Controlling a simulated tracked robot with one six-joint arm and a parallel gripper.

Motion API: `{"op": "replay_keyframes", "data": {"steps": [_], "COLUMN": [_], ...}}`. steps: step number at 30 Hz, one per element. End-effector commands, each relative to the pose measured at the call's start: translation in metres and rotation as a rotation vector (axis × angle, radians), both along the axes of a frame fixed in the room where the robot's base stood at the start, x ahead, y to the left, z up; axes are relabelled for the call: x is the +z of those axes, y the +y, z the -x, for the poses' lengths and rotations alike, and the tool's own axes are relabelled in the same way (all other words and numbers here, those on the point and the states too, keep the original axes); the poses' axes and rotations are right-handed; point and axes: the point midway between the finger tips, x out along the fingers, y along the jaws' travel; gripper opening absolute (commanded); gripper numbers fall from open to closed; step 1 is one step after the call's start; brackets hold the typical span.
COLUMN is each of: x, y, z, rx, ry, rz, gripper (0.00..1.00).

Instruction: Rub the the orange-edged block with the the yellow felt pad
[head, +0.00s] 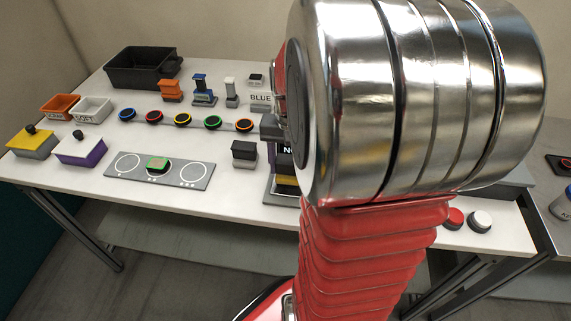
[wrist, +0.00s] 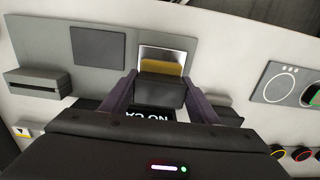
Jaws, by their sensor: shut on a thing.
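My gripper (wrist: 158,95) is in the wrist view, its two purple fingers shut on the dark body of the yellow felt pad (wrist: 162,68). The pad's yellow face shows along its far edge, over a shiny silver square (wrist: 168,54) on a grey board (wrist: 205,20). I cannot tell whether the pad touches the square. In the head view my arm hides most of the gripper; a yellow strip (head: 287,182) shows beside it.
The grey board also bears a dark square (wrist: 98,47) and a slotted grey block (wrist: 38,82). In the head view a circle-marked plate (head: 198,176) lies at the front, with a row of coloured rings (head: 183,120) behind it. A black bin (head: 140,68) stands at the back left.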

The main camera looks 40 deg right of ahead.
Motion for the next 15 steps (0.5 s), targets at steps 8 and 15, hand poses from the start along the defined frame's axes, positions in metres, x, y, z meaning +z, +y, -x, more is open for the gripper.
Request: {"op": "replay_keyframes", "data": {"steps": [8,15], "x": [-0.0018,-0.0019], "y": [-0.0058,-0.0061], "z": [0.0107,0.011], "rx": [0.0,0.001], "ry": [0.008,0.009], "rz": [-0.001,0.0], "gripper": [0.37,0.37]}}
